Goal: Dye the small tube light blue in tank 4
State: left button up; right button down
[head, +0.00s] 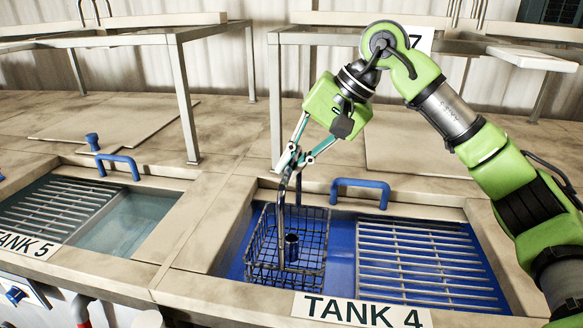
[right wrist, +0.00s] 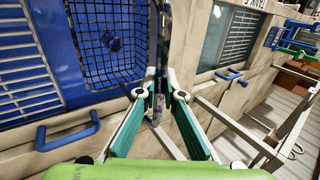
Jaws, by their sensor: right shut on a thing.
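The small tube (head: 291,247) stands upright in a wire basket (head: 314,226) at the left end of tank 4 (head: 343,262). It looks dark blue, and I cannot tell its true colour. In the right wrist view the tube (right wrist: 112,43) shows inside the basket (right wrist: 92,75). My right gripper (head: 295,165) is above the basket, shut on its tall upright handle (head: 282,205). The handle also shows between the fingers in the right wrist view. I cannot tell how deep the basket sits in the blue liquid.
A metal grate (head: 420,262) covers the right part of tank 4, with a blue handle (head: 360,184) behind it. Tank 5 (head: 125,220), with pale liquid and its own grate (head: 60,210), is to the left. Metal-legged tables (head: 180,95) stand behind the tanks.

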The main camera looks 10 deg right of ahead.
notch_tip(320, 180, up, 7)
jog(key=p, duration=0.4)
jog(key=shift+f, duration=0.1)
dwell(0.6)
